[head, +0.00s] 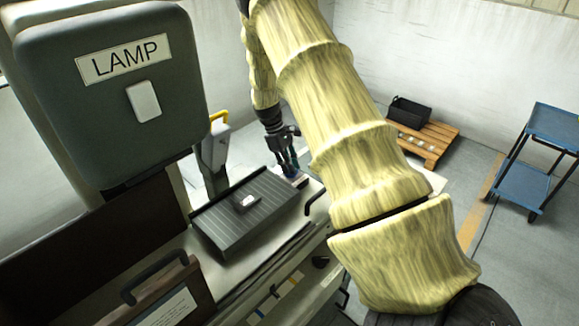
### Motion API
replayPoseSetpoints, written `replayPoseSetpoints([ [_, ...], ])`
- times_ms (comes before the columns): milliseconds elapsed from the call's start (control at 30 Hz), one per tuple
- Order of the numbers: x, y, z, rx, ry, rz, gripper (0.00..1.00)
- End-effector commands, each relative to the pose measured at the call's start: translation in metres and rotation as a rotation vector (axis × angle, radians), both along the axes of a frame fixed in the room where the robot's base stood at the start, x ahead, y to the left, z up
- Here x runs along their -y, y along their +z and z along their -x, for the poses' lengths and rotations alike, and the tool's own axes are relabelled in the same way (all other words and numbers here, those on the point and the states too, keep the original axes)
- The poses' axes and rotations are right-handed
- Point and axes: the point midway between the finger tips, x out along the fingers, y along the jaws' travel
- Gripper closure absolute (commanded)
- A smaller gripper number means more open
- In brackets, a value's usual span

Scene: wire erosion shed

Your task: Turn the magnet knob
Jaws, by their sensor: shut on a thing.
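The magnetic chuck (228,228), a dark grey ribbed block, sits on the machine's bench in the head view. A small light-grey block (246,202) rests on its top. My gripper (291,172) points down at the far right end of the chuck. Its dark fingers are shut on a small bluish part, which looks like the magnet knob (293,177). The fingers hide most of it, so its turned position cannot be told.
A grey lamp housing (110,90) labelled LAMP stands at left. A black-handled panel (165,295) is in front. A black bin (409,112) and a wooden pallet (440,135) lie on the floor behind. A blue trolley (522,188) stands right, with open floor around.

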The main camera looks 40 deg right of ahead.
Motion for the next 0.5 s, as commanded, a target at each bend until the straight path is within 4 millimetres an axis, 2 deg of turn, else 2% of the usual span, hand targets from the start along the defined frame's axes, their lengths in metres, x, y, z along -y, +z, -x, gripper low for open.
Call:
replayPoseSetpoints([
  [500, 0.0022, -0.004, 0.0013, -0.002, -0.491, -0.002, 1.0],
])
